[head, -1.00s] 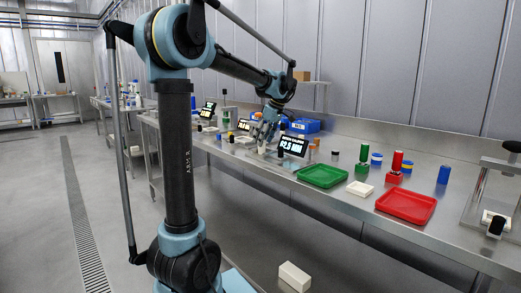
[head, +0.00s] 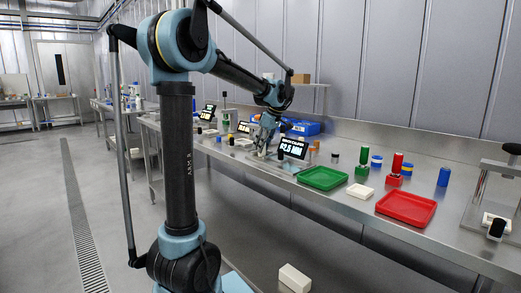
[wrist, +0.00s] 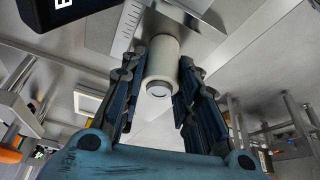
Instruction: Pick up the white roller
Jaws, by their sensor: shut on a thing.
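The white roller (wrist: 161,62) is a pale cylinder with a grey end cap, seen in the wrist view between my two dark fingers. My gripper (wrist: 160,88) is shut on it, with a finger on each side. In the head view my gripper (head: 264,146) is low over the bench beside a black display showing digits (head: 293,147). The roller is too small there to make out clearly. Whether it still touches the surface below cannot be told.
A green tray (head: 323,178), a white block (head: 360,191) and a red tray (head: 406,207) lie right along the steel bench (head: 340,212). Green and red stamps and blue containers stand behind them. A blue bin (head: 303,128) is behind my gripper. A ruler-like scale (wrist: 128,22) shows near the roller.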

